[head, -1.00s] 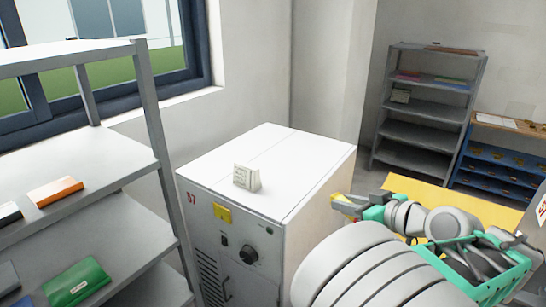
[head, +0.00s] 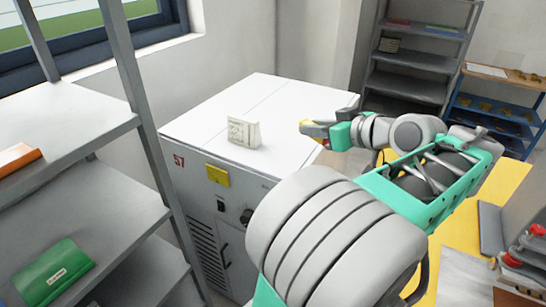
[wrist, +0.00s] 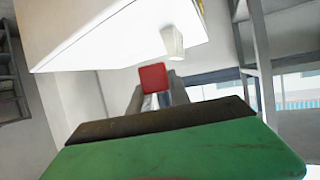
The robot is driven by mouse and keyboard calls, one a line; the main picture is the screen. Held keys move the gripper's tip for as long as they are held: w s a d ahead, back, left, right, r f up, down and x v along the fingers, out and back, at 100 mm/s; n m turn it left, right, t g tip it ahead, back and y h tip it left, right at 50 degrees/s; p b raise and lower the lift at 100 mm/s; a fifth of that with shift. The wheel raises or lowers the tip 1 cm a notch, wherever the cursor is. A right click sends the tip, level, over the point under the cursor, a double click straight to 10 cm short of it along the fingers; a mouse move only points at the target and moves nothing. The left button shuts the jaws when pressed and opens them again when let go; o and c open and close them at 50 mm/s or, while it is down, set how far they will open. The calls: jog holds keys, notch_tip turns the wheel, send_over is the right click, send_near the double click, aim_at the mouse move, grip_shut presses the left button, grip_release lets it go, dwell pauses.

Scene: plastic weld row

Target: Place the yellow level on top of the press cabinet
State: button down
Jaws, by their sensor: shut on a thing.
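The press cabinet (head: 275,100) is a white box with a flat top and a grey front with knobs, left of my arm in the head view. Its white edge also shows in the wrist view (wrist: 100,55). My gripper (head: 308,128) is at the right edge of the cabinet top in the head view. In the wrist view, a red square end (wrist: 152,78), seemingly the level's end, sits between the fingers. The rest of the level is hidden, and its height above the top is unclear.
A small white folded card (head: 243,132) stands on the cabinet top, left of my gripper. Much of the top around it is bare. A grey shelf (head: 90,215) with a green packet (head: 55,270) stands at the left. A yellow surface (head: 455,240) lies at the right.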

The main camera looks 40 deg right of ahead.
jog(key=w+f+b, duration=0.1)
jog(key=f+b, duration=0.1)
jog(key=b, duration=0.2)
jog(key=shift+w+f, duration=0.1)
jog(key=shift+w, duration=0.25)
jog(key=w+a+f+b, duration=0.1)
jog(key=w+f, duration=0.1)
jog(key=w, duration=0.4)
send_over(278, 158)
notch_tip(278, 158, down, 4)
jog(key=shift+f, duration=0.25)
notch_tip(278, 158, down, 3)
jog(key=shift+r+p, duration=0.2)
jog(key=shift+p, duration=0.15)
jog(key=shift+f, duration=0.4)
jog(key=c, duration=1.2)
grip_release()
jog(key=shift+r, duration=0.15)
